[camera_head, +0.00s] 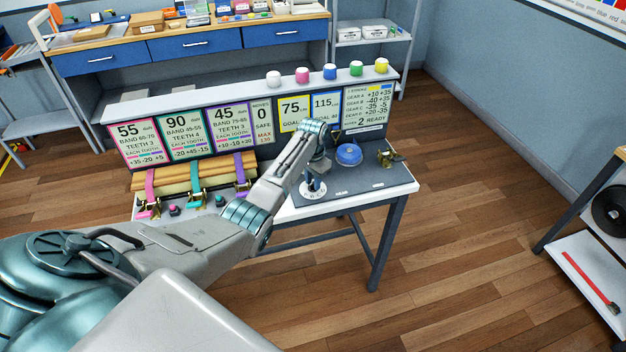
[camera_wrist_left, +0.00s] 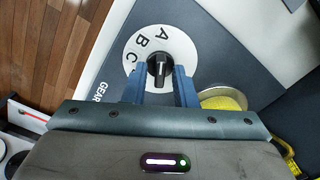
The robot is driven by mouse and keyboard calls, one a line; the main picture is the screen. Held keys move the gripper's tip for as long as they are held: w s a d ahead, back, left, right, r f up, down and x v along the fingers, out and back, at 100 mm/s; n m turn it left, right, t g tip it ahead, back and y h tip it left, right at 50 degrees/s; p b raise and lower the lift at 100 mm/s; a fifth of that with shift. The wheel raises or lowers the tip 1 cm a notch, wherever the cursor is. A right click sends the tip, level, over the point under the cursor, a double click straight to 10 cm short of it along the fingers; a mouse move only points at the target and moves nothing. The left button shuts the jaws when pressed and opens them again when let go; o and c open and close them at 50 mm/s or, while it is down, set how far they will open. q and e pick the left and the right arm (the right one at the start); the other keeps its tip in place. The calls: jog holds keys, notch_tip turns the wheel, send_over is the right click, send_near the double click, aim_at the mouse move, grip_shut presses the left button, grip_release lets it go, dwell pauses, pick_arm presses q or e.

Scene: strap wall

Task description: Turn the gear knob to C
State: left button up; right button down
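The gear knob (camera_wrist_left: 160,70) is a black grip with a white line on a round white dial (camera_wrist_left: 129,46) lettered A, B and C. Its line lies roughly up and down in the left wrist view, in line with A. My left gripper (camera_wrist_left: 161,78) has its two blue fingers apart, one on each side of the knob. I cannot tell whether they touch it. In the head view the left gripper (camera_head: 315,168) points down over the dial (camera_head: 314,192), at the bench's front. My right gripper is not in view.
A blue round part (camera_head: 348,154) and a brass clamp (camera_head: 390,158) stand right of the dial. Strapped boards (camera_head: 190,178) lie to the left. Number panels (camera_head: 294,113) stand behind, under a shelf with several coloured jars (camera_head: 330,71). A yellow round thing (camera_wrist_left: 222,104) is close beside the right finger.

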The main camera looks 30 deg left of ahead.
pick_arm(q)
grip_shut()
jog(key=shift+n, duration=0.3)
jog(key=n+p, duration=0.2)
jog(key=n, duration=0.1)
jog(key=shift+r, duration=0.1)
jog(key=n+p, duration=0.2)
jog(key=n, duration=0.5)
jog(key=shift+n+p, duration=0.3)
jog(key=shift+p, duration=0.05)
jog(key=n, duration=0.4)
jog(key=shift+n, duration=0.3)
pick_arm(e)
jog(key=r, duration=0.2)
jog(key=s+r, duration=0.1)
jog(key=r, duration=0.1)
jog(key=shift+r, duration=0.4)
